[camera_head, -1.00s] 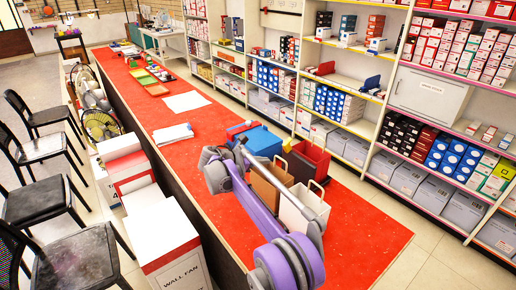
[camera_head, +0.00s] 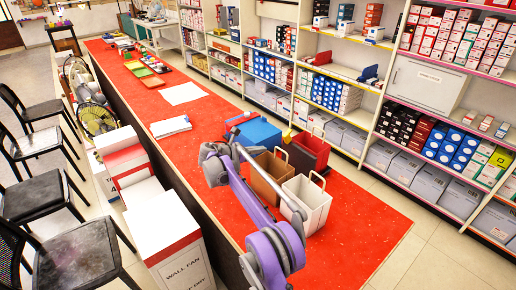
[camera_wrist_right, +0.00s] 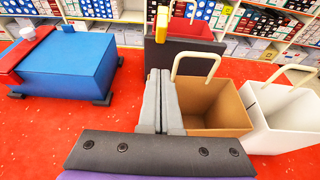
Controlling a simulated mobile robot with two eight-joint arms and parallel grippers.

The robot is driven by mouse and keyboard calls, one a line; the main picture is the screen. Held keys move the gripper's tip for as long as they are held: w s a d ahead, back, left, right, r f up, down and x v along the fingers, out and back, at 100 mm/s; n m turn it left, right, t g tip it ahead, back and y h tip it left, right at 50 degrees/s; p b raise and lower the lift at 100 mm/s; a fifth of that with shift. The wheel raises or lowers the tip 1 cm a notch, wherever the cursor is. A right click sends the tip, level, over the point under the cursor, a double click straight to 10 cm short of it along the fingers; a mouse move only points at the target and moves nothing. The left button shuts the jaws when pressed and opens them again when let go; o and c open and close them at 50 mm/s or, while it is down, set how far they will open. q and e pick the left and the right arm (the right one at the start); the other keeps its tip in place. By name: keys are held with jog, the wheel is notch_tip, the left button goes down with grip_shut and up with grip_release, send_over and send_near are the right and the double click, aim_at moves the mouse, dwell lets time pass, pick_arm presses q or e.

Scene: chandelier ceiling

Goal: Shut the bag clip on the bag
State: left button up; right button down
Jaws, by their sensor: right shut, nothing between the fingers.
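A yellow clip-like piece (camera_wrist_right: 164,28) stands upright at the rim of the dark red bag (camera_wrist_right: 188,52) in the right wrist view. A small yellow spot (camera_head: 287,140) shows by the red bag (camera_head: 310,152) in the head view. An open brown bag (camera_head: 268,178) with a handle stands in front of it, and an open white bag (camera_head: 312,202) to the right. My right gripper (camera_wrist_right: 167,72) is shut and empty; its fingers overlap the brown bag's left side in the wrist view. Whether they touch it I cannot tell. My left gripper is out of view.
A blue box (camera_head: 256,134) with red parts sits left of the bags on the long red counter (camera_head: 365,225). White papers (camera_head: 184,93) lie farther back.

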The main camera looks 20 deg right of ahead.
aim_at(270, 153)
jog(key=x, duration=0.6)
jog(key=shift+r+p, duration=0.2)
jog(key=shift+p, duration=0.2)
jog(key=d, duration=0.1)
jog(key=w+d+r+p, duration=0.1)
jog(key=d, duration=0.1)
jog(key=shift+r, duration=0.15)
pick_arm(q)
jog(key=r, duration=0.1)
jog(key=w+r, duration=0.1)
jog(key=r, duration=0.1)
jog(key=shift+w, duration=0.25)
pick_arm(e)
jog(key=shift+w+d, duration=0.15)
jog(key=shift+d, duration=0.15)
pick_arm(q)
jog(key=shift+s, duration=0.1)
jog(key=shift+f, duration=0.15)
pick_arm(e)
jog(key=shift+r, duration=0.1)
